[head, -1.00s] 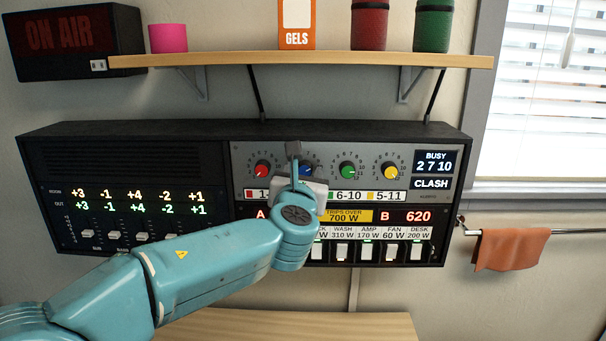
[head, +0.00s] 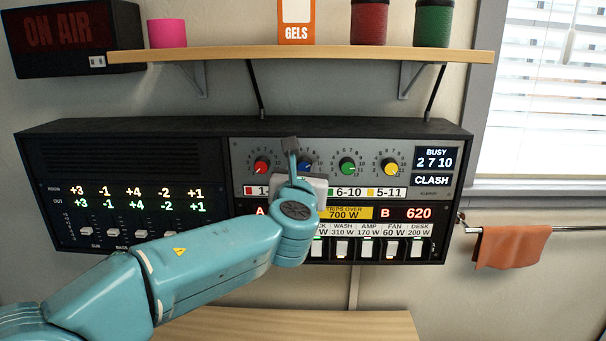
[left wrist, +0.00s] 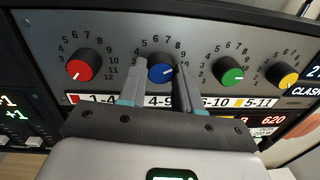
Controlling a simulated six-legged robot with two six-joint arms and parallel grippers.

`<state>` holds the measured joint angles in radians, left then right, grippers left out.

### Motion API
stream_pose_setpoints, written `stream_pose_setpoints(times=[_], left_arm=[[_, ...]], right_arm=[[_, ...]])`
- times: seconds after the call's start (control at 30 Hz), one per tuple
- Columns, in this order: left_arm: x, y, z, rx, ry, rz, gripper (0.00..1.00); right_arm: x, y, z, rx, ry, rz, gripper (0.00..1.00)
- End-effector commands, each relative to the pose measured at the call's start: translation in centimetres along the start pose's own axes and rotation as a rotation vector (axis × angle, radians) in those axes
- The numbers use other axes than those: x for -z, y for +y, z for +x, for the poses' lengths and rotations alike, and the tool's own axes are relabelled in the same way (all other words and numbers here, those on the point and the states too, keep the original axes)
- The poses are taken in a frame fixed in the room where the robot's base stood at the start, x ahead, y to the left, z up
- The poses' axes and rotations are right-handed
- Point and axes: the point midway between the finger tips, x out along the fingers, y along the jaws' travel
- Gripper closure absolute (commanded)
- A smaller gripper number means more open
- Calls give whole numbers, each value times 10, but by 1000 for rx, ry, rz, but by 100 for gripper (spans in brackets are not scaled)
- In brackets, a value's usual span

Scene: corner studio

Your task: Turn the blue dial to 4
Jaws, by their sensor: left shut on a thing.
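The blue dial (left wrist: 161,70) is the second from the left in a row of dials on the grey panel (head: 437,200). In the left wrist view its face is between the two fingers of my left gripper (left wrist: 160,78), which is shut on it. A pale pointer line on the dial is angled toward the upper right, near the higher numbers; the lower numbers of its scale are partly hidden by a finger. In the head view my left gripper (head: 296,160) covers much of the blue dial (head: 306,166). My right gripper is not in view.
Red (left wrist: 82,66), green (left wrist: 230,71) and yellow (left wrist: 283,75) dials sit close on either side. Below are range labels, a lit display and a row of switches (head: 342,247). A wooden shelf (head: 300,57) juts out above. The display reads BUSY 2 7 10, CLASH (head: 432,181).

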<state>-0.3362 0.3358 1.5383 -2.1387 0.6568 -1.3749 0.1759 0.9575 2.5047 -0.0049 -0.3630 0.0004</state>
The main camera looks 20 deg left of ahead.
Motion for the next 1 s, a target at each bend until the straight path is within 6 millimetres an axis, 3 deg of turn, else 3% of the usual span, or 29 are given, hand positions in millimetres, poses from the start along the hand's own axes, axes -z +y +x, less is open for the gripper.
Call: stream_pose_setpoints(times=[0.27,1.0], left_arm=[[4,0,0,-3,-17,-180,97],[4,-1,0,-6,-58,-880,97]], right_arm=[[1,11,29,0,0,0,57],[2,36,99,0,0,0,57]])
